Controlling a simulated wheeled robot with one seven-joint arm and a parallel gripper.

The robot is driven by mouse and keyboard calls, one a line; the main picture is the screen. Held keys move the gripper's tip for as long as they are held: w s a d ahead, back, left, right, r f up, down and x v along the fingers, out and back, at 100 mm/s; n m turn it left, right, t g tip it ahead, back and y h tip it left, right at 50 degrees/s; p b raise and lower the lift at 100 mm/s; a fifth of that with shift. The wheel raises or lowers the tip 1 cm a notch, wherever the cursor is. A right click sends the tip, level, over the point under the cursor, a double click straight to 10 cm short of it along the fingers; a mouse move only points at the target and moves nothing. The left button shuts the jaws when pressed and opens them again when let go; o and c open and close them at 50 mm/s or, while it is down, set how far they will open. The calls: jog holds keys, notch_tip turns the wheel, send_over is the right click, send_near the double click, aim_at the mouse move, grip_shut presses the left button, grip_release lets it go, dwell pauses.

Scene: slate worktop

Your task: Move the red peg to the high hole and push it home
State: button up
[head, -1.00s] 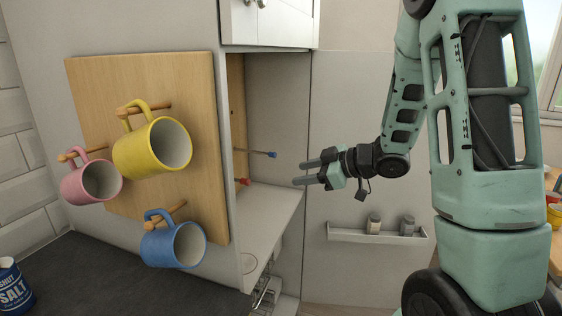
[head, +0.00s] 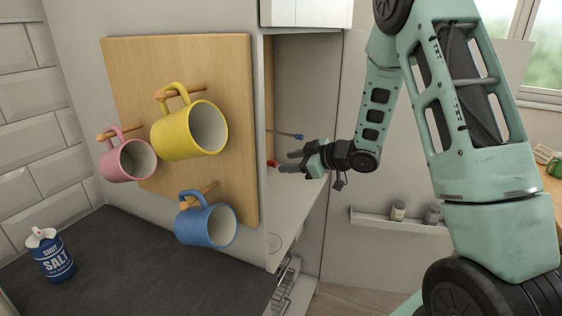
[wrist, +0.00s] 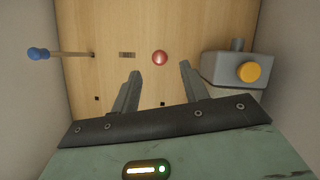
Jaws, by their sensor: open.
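The red peg (wrist: 160,58) shows end-on as a round red head on a wooden board (wrist: 210,22) in the wrist view. In the head view its red tip (head: 272,163) pokes out low inside the cabinet niche. My gripper (wrist: 160,70) is open, its fingertips on either side of the red head in the picture; I cannot tell whether they reach around it. It also shows in the head view (head: 286,162), close to the red tip. A dark slot (wrist: 127,55) and small square holes (wrist: 97,98) show in the board. Which one is the high hole is unclear.
A blue-headed peg (wrist: 40,54) sticks out of the board, above the red one in the head view (head: 290,135). A grey box with an orange button (wrist: 249,72) stands beside the red peg. Yellow (head: 195,130), pink (head: 127,160) and blue (head: 206,225) mugs hang outside.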

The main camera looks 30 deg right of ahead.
aim_at(277, 164)
jog(key=shift+x, duration=2)
grip_shut()
jog(key=shift+s+d, duration=0.1)
jog(key=shift+s+d+p, duration=0.1)
jog(key=shift+s+d, duration=0.4)
jog(key=shift+s, duration=0.3)
jog(key=shift+s+d+p, duration=0.1)
jog(key=shift+s+d, duration=0.45)
jog(key=shift+s, duration=0.25)
jog(key=shift+s+d+p, duration=0.1)
jog(key=shift+s+d, duration=0.4)
jog(key=shift+s, duration=0.3)
jog(key=shift+r, duration=0.2)
